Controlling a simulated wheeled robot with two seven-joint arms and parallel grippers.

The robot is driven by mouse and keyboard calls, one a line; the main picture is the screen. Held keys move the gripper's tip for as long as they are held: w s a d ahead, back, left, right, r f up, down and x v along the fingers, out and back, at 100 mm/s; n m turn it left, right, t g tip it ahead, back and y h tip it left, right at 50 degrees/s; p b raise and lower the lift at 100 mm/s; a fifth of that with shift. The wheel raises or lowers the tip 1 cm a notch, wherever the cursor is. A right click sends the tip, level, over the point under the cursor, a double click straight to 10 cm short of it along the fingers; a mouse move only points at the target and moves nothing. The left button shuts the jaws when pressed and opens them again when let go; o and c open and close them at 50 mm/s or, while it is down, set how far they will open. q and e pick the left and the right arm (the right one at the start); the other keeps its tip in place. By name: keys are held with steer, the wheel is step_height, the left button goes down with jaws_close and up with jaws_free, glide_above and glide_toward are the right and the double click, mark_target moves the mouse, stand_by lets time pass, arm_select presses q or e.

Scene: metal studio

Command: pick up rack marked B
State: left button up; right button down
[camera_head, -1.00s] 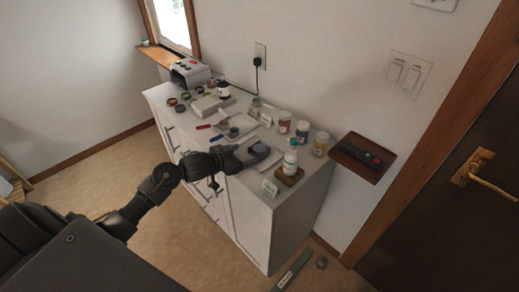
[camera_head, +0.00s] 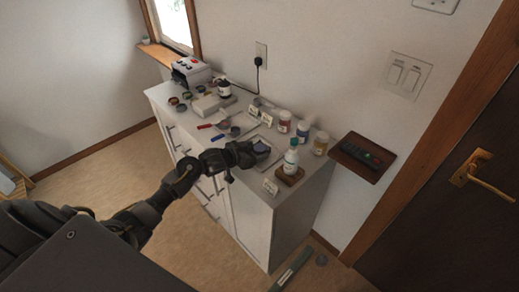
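No mark B can be read in this view. Small white label cards stand on the cabinet: one card (camera_head: 270,187) at the front and another card (camera_head: 266,119) farther back. The front card is beside a small wooden stand (camera_head: 289,176) that bears a white bottle (camera_head: 291,158). A flat grey tray (camera_head: 265,162) with a dark round item (camera_head: 261,147) lies left of that bottle. My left gripper (camera_head: 252,154) is at the tray's left side, low over the cabinet top. Its fingers are too small and dark to tell open from shut. My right gripper is out of view.
The white cabinet (camera_head: 250,215) is crowded with jars (camera_head: 303,130), a printer-like device (camera_head: 190,71), a dark bottle (camera_head: 224,88) and a red-handled tool (camera_head: 205,126). A wall shelf (camera_head: 362,156) with a remote juts out at right. A green strip (camera_head: 291,270) lies on the floor.

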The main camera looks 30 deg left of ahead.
arm_select(q)
steer(key=c, duration=0.8)
steer(key=shift+r, duration=0.1)
steer(key=shift+r, duration=0.5)
steer(key=s+r, duration=0.1)
steer(key=r, duration=0.1)
steer(key=s+a+r, duration=0.1)
steer(key=r, duration=0.1)
steer(key=s+r, duration=0.2)
steer(key=r, duration=0.1)
steer(key=shift+s+a+r, duration=0.1)
steer(key=shift+a, duration=0.05)
steer(key=v, duration=1)
steer(key=shift+s+d+r+b, duration=0.25)
steer(key=shift+s+r+b, duration=0.05)
steer(key=shift+r+b, duration=0.1)
